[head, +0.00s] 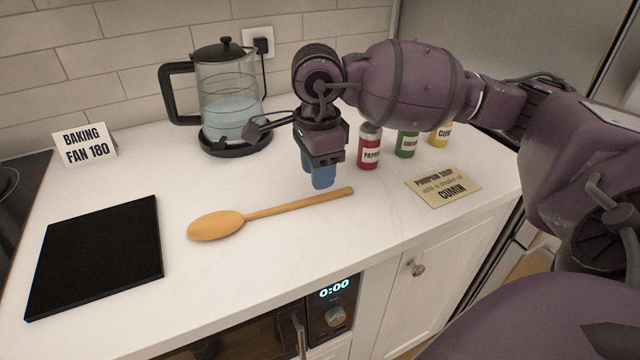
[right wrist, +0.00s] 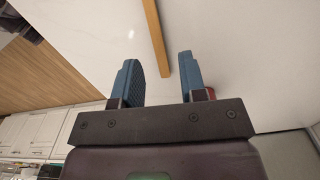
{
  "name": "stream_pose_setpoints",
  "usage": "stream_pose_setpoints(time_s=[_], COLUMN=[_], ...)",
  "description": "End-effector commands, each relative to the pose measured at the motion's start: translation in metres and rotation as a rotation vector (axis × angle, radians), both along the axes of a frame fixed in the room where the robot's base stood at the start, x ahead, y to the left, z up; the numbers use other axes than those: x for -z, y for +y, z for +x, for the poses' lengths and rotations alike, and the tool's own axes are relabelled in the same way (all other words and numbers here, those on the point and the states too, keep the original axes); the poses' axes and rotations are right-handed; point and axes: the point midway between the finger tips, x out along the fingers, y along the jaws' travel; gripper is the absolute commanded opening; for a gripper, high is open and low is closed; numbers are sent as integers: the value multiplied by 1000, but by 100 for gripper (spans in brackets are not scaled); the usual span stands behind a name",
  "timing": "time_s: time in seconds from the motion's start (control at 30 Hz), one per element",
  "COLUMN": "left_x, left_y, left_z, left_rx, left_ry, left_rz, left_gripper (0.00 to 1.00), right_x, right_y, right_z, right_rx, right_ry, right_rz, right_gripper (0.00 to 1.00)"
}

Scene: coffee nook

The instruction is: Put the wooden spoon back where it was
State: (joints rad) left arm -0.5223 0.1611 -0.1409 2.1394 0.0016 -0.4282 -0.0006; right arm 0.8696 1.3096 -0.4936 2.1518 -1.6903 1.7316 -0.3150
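The wooden spoon (head: 268,212) lies on the white countertop, its bowl to the left and its handle pointing right and slightly back. My right gripper (head: 320,178) is above the counter near the handle, with its blue fingers pointing down. In the right wrist view its two fingers (right wrist: 158,62) are apart with nothing held between them. The end part of the spoon's handle (right wrist: 156,40) shows beyond and between the fingertips there. The spoon's bowl is out of the wrist view. My left gripper is not in view.
A glass kettle (head: 228,100) stands behind. Red (head: 369,148), green (head: 407,144) and yellow (head: 440,134) spice jars stand right of my gripper, behind a recipe card (head: 443,186). A black square slab (head: 97,255) and a "Baking fan 180" card (head: 85,145) are left. Counter around the spoon is clear.

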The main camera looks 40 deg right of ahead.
Motion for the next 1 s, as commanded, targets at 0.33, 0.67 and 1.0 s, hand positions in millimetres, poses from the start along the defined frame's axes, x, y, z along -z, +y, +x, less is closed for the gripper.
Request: stream_pose_setpoints(time_s=[0.33,0.67,1.0], left_x=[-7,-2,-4], left_y=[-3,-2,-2], left_z=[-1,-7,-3], left_rx=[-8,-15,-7], left_ry=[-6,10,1], left_rz=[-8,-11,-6], left_gripper=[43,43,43], right_x=[-55,-62,-62], right_y=[-1,-1,-1], right_z=[1,1,1], right_rx=[1,0,0], right_ry=[-3,2,1], right_rz=[0,0,0], right_gripper=[39,39,39])
